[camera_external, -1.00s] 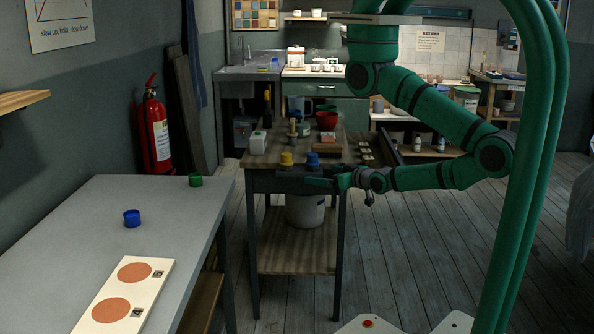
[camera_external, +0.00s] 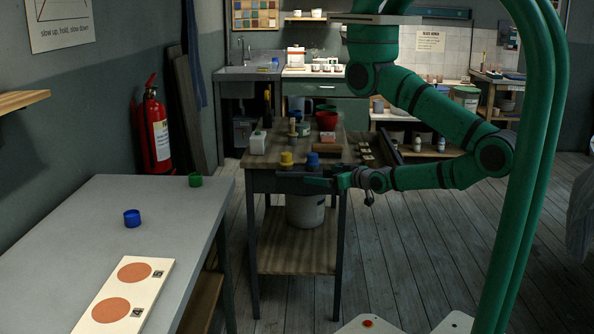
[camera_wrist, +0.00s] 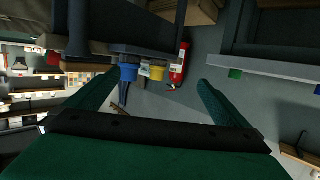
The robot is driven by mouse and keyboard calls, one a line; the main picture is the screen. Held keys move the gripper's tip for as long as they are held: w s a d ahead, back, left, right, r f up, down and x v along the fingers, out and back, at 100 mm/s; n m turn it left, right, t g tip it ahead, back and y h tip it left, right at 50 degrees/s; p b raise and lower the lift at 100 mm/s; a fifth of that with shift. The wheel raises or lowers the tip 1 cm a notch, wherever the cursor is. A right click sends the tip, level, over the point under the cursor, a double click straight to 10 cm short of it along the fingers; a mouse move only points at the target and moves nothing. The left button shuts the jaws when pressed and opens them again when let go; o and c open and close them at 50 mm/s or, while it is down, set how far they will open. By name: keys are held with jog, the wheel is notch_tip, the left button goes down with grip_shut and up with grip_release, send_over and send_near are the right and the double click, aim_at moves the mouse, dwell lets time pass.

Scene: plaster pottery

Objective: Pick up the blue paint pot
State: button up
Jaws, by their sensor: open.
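A blue paint pot (camera_external: 313,160) stands on the front edge of the dark workbench (camera_external: 262,184), just right of a yellow pot (camera_external: 286,159). A second blue pot (camera_external: 132,218) stands on the grey table (camera_external: 75,235) at the left. My gripper (camera_external: 312,182) is at the workbench's front edge, slightly below the first blue pot in the picture, its fingers pointing left. In the wrist view the gripper (camera_wrist: 150,90) is open and empty, with the workbench's blue pot (camera_wrist: 128,72) and yellow pot (camera_wrist: 157,72) showing between its fingers.
A green pot (camera_external: 195,180) stands at the grey table's far edge. A white board with two orange discs (camera_external: 160,268) lies nearer. A white box (camera_external: 258,142), a red pot (camera_external: 327,120) and other items crowd the workbench. The floor (camera_external: 410,240) to its right is clear.

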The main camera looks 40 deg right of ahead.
dwell(0.4)
jog(key=c, duration=1)
